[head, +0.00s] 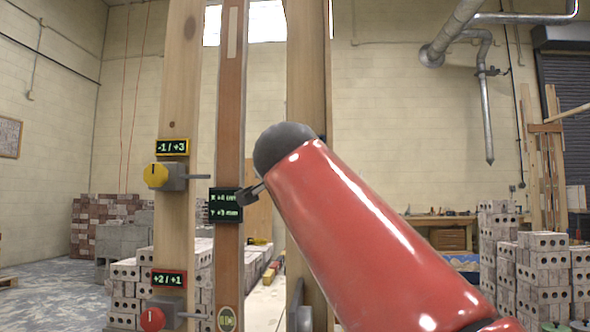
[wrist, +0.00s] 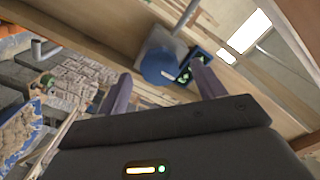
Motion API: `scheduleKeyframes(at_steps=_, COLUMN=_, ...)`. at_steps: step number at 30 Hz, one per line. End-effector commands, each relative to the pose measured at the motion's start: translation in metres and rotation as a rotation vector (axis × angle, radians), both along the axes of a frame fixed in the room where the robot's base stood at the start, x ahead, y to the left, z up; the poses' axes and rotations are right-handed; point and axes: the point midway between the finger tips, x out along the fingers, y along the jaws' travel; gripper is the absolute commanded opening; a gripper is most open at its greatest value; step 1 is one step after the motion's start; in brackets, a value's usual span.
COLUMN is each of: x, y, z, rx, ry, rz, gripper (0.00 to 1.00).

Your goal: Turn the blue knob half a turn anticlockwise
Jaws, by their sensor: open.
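The blue knob (wrist: 159,66) shows in the wrist view as a round blue disc on a grey mount on a wooden post. My gripper (wrist: 161,72) is open, with one dark finger to the left of the knob and one to the right. The knob appears between the fingertips, and I cannot tell how much depth lies between them. No contact is visible. A small display with green marks (wrist: 187,69) sits beside the knob, partly behind the right finger. In the head view I cannot make out the blue knob, and my red arm covers much of the middle.
In the head view a yellow knob (head: 156,175) and a red knob (head: 151,319) sit on the left wooden post (head: 180,90), each under a display. A dark text panel (head: 225,205) is on the middle post. Block stacks (head: 546,275) stand at right.

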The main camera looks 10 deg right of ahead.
Motion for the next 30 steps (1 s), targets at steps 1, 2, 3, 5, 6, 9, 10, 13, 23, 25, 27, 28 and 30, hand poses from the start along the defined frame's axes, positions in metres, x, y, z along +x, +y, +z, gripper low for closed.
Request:
scheduleKeyframes(at_steps=1, x=0.007, y=-0.003, z=0.001, rx=0.001, ry=0.002, rz=-0.002, gripper=0.68)
scheduleKeyframes(at_steps=2, x=0.010, y=-0.004, z=0.001, rx=0.001, ry=0.002, rz=-0.002, gripper=0.68)
scheduleKeyframes(at_steps=3, x=0.013, y=-0.005, z=0.001, rx=0.000, ry=0.001, rz=-0.002, gripper=0.68)
scheduleKeyframes(at_steps=5, x=0.017, y=-0.006, z=0.001, rx=-0.001, ry=0.000, rz=-0.001, gripper=0.68)
scheduleKeyframes(at_steps=6, x=0.019, y=-0.007, z=0.001, rx=-0.001, ry=0.000, rz=-0.001, gripper=0.68)
scheduleKeyframes(at_steps=9, x=0.020, y=-0.007, z=0.000, rx=-0.001, ry=0.000, rz=-0.001, gripper=0.68)
scheduleKeyframes(at_steps=10, x=0.021, y=-0.007, z=0.000, rx=-0.001, ry=0.000, rz=-0.001, gripper=0.68)
scheduleKeyframes(at_steps=13, x=0.020, y=-0.007, z=0.000, rx=-0.001, ry=0.000, rz=-0.001, gripper=0.68)
scheduleKeyframes(at_steps=23, x=0.020, y=-0.007, z=0.000, rx=-0.001, ry=0.001, rz=-0.001, gripper=0.32)
scheduleKeyframes(at_steps=25, x=0.020, y=-0.007, z=0.000, rx=-0.001, ry=0.001, rz=-0.001, gripper=0.24)
scheduleKeyframes(at_steps=27, x=0.020, y=-0.007, z=0.000, rx=-0.002, ry=0.001, rz=-0.001, gripper=0.24)
scheduleKeyframes(at_steps=28, x=0.020, y=-0.007, z=0.000, rx=-0.003, ry=0.002, rz=-0.001, gripper=0.24)
scheduleKeyframes(at_steps=30, x=0.020, y=-0.007, z=0.000, rx=-0.008, ry=0.003, rz=-0.001, gripper=0.24)
